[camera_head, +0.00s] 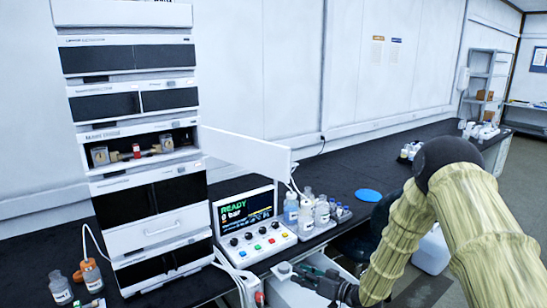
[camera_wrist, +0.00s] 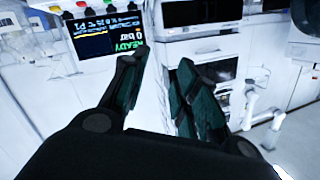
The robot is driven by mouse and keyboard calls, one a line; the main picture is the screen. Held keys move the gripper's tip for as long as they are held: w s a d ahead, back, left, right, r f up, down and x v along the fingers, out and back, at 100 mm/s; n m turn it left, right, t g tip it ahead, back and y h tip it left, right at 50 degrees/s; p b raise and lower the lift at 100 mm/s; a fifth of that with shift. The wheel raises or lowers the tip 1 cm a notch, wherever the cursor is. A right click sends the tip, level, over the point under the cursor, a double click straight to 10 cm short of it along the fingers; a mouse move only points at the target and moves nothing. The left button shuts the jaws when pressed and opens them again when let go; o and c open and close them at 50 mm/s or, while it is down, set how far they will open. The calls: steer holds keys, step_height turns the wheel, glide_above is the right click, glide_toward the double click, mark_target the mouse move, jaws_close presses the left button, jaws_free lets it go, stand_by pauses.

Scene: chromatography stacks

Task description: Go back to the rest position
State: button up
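My gripper (camera_head: 308,277) is low at the front edge of the bench, below and right of the control box, over an open white drawer (camera_head: 284,298). My sleeved arm reaches down to it from the right. In the wrist view, the dark green fingers of my gripper (camera_wrist: 162,68) stand apart, with a pale surface and nothing held between them. The chromatography stack (camera_head: 160,231) stands at the left. One module (camera_head: 138,150) is open, showing fittings and a small red part, and its white door (camera_head: 245,150) swings out to the right.
The control box (camera_head: 262,241) reads READY and 0 bar. It also shows in the wrist view (camera_wrist: 105,35). Several bottles (camera_head: 306,217) stand in a tray beside it. A blue disc (camera_head: 368,195) lies on the dark bench. Bottles (camera_head: 92,276) stand at the left. The bench behind is mostly clear.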

steer(key=s+d+f+m+g+h+b, duration=0.2)
steer(key=s+d+f+h, duration=0.15)
steer(key=s+f, duration=0.85)
steer(key=s+d+f+m+g+h+b, duration=0.1)
steer(key=s+d+f+m+g+h, duration=0.3)
steer(key=s+f, duration=0.8)
steer(key=s+d+f+g+h+b, duration=0.1)
steer(key=s+d+f+g+h, duration=0.1)
steer(key=s, duration=1.2)
steer(key=s+d+f+g+h+b, duration=0.1)
steer(key=s+d+f+g+h, duration=0.1)
steer(key=s, duration=1.2)
steer(key=shift+d+h, duration=0.65)
steer(key=shift+d, duration=0.15)
